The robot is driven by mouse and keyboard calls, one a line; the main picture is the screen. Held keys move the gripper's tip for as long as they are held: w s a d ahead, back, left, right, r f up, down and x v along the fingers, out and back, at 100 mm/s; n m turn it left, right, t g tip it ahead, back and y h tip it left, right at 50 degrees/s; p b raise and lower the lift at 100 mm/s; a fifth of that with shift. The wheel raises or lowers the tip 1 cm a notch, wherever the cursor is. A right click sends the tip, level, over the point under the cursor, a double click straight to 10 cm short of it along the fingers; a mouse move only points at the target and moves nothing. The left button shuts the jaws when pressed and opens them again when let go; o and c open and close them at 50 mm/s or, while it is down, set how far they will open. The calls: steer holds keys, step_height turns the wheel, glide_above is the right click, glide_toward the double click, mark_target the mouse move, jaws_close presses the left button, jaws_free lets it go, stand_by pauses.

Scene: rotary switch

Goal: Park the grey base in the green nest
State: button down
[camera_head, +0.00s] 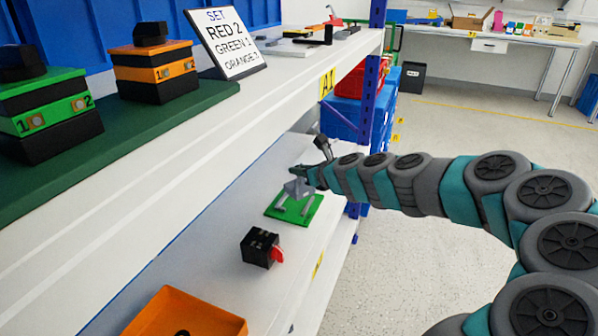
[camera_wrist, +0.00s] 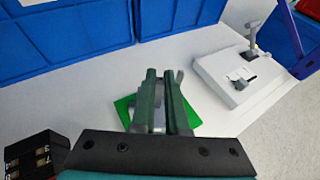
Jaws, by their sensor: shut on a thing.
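The green nest (camera_head: 292,214) is a flat green plate with grey rails on the lower shelf. In the wrist view its green edges (camera_wrist: 191,113) show on both sides of my fingers. The grey base (camera_head: 297,188) is at the far part of the plate in the head view, between or over the rails. My gripper (camera_head: 304,175) is shut on the grey base from above. In the wrist view my fingers (camera_wrist: 164,90) hide most of the grey base (camera_wrist: 159,115). I cannot tell whether the base touches the plate.
A black box with a red handle (camera_head: 260,248) stands nearer on the same shelf. An orange bin (camera_head: 170,312) is at the front. In the wrist view, a white device with a grey lever (camera_wrist: 238,78) stands right and blue bins (camera_wrist: 75,40) line the back. The upper shelf overhangs on the left.

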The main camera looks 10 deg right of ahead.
steer(key=shift+w+d+f+n+g+y+b, duration=0.15)
steer(key=shift+w+f+n+g+y+b, duration=0.05)
steer(key=shift+w+f+n+y+b, duration=0.25)
steer(key=shift+w+d+f+n+g+y+b, duration=0.2)
steer(key=shift+w+f+n+y+b, duration=0.2)
steer(key=shift+w, duration=0.15)
steer(key=shift+w+n+g+y+b, duration=0.3)
steer(key=shift+w+n+y+b, duration=0.15)
steer(key=shift+n+b, duration=0.1)
steer(key=shift+w+a+r+n+g+y+b, duration=0.15)
steer(key=shift+r+n+g+y+b, duration=0.1)
steer(key=shift+n+g+y+b, duration=0.2)
steer(key=shift+w+d+r+n+g+y+b, duration=0.1)
steer(key=shift+r+n+g+y+b, duration=0.15)
steer(key=shift+n+g+y+b, duration=0.15)
steer(key=shift+a+r+n+y, duration=0.15)
steer(key=shift+r+n+y, duration=0.1)
steer(key=shift+r+n, duration=0.1)
steer(key=shift+s+a+r+n+g+y+b, duration=0.35)
steer(key=shift+a+r+n+g+y, duration=0.15)
steer(key=shift+r+n+g, duration=0.25)
steer(key=shift+r+p, duration=0.15)
steer(key=shift+p, duration=0.55)
steer(key=shift+f+b, duration=0.5)
steer(key=shift+f, duration=2.55)
steer(key=shift+p, duration=1.55)
